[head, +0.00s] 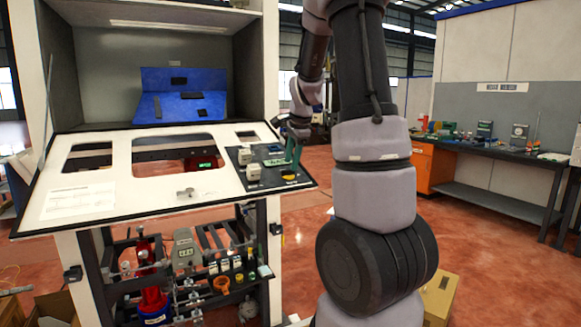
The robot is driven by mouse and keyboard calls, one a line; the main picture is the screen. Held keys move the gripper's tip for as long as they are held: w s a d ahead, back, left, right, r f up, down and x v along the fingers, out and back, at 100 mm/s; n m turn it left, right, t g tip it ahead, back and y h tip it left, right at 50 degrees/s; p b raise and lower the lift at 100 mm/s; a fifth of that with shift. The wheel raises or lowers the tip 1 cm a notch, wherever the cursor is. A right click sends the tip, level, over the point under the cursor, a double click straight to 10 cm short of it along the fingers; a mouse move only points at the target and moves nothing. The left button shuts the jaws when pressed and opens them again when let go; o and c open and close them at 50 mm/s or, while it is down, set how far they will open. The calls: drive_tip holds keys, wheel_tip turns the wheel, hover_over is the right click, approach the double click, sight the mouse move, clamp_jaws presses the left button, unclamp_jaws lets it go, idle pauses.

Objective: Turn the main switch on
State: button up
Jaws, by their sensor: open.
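The dispenser cabinet (90,190) stands at the left with a sloped white front panel. At the panel's right end is a dark control plate (262,180). It carries two pale block-like parts, the upper one (245,157) and the lower one (253,172), a green part (274,162) and a small yellow-and-black knob (289,176). I cannot tell for sure which is the main switch, nor its position. My gripper (296,143) is open and hangs over the plate's upper right edge, near the green part. Its fingertips are small and partly hidden, and contact cannot be told.
Below the panel is a shelf of fittings with a red cylinder (152,285) and a grey device (186,248). A blue stand (184,98) sits inside the cabinet. A workbench (490,150) with tools is at the right. A cardboard box (440,297) lies on the floor.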

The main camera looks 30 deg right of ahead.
drive_tip(key=v, duration=0.7)
drive_tip(key=shift+r, duration=0.35)
drive_tip(key=shift+s, duration=0.15)
drive_tip(key=s+a+r+n+t+y, duration=0.1)
drive_tip(key=s+a+r+n, duration=0.1)
drive_tip(key=s+a+n, duration=0.5)
drive_tip(key=s+a+r+n+t+y, duration=0.1)
drive_tip(key=s+a+n, duration=0.5)
drive_tip(key=s, duration=0.9)
drive_tip(key=a+r, duration=0.1)
drive_tip(key=a, duration=0.2)
drive_tip(key=shift+s+r+n+t, duration=0.2)
drive_tip(key=shift+s+n+t, duration=0.05)
drive_tip(key=shift+n+t, duration=0.15)
drive_tip(key=shift+d, duration=0.2)
